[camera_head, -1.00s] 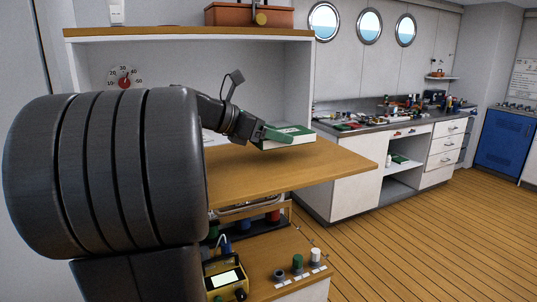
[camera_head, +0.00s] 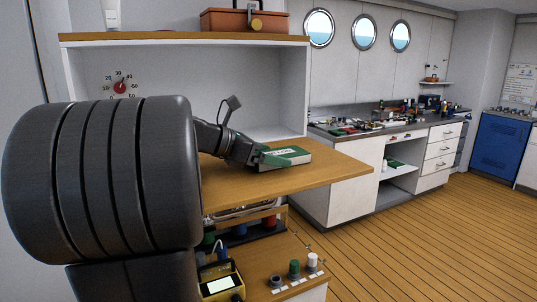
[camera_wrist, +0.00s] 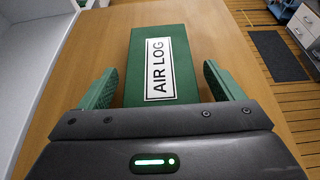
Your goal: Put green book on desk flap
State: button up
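The green book (camera_head: 287,158) lies flat on the wooden desk flap (camera_head: 325,172), towards its back. In the wrist view the book (camera_wrist: 183,45) shows its cover with a white "AIR LOG" label. My gripper (camera_head: 266,159) is at the near left end of the book, low over the flap. In the wrist view my gripper (camera_wrist: 161,68) has its green fingers apart, one on each side of the book, with bare flap (camera_wrist: 62,110) showing between each finger and the book. The book's underside is hidden.
A white cabinet with a wooden top shelf (camera_head: 180,39) stands behind and above the flap. Below the flap are a yellow meter (camera_head: 220,285) and small knobs (camera_head: 295,268). A cluttered counter (camera_head: 370,130) is at the right. Open plank floor (camera_head: 430,240) lies in front.

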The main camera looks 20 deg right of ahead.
jog(key=shift+r, duration=0.2)
jog(key=v, duration=1.2)
jog(key=shift+a, duration=0.1)
jog(key=shift+o, duration=0.2)
jog(key=shift+f, duration=0.1)
